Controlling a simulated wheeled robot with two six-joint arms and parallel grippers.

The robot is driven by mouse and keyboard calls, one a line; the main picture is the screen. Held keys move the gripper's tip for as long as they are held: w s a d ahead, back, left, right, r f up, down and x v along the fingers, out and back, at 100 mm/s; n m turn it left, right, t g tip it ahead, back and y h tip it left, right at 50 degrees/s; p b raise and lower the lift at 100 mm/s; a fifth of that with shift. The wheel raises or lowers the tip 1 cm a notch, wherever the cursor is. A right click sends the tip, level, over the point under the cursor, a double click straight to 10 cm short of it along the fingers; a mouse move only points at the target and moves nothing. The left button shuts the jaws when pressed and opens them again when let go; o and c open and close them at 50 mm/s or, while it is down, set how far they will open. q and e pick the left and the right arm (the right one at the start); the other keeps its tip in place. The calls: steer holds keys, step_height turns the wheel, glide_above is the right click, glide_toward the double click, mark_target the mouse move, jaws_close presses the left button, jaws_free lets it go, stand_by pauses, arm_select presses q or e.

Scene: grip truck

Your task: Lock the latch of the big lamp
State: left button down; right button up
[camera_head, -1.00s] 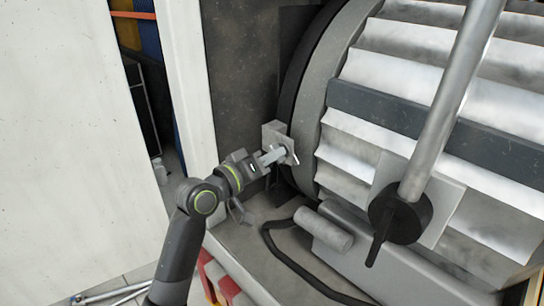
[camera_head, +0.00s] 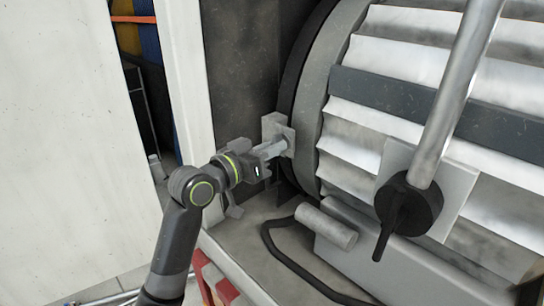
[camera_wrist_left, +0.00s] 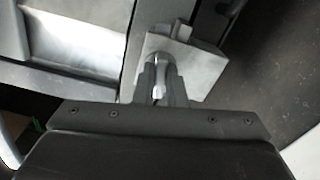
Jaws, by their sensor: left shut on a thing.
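The big lamp (camera_head: 318,100) is a large grey drum with ribbed pale metal, filling the right of the head view. Its latch (camera_head: 274,124) is a small light grey metal block with a plate at the drum's left rim. It also shows in the left wrist view (camera_wrist_left: 205,65). My left gripper (camera_head: 281,147) reaches the latch from the lower left. In the left wrist view its fingers (camera_wrist_left: 160,84) are closed around a small shiny metal part of the latch, mostly hidden between them. My right gripper is in neither view.
A metal pole with a black clamp knob (camera_head: 408,205) stands in front of the lamp on the right. A grey cylinder (camera_head: 326,226) and a black cable (camera_head: 290,262) lie below the latch. A white panel (camera_head: 75,140) is at the left.

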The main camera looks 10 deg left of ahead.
arm_select(q)
steer(key=shift+m+b, duration=0.8)
steer(key=shift+m, duration=0.4)
steer(key=c, duration=1.5)
jaws_free()
steer(key=shift+b+v, duration=1.35)
steer(key=shift+v, duration=7.35)
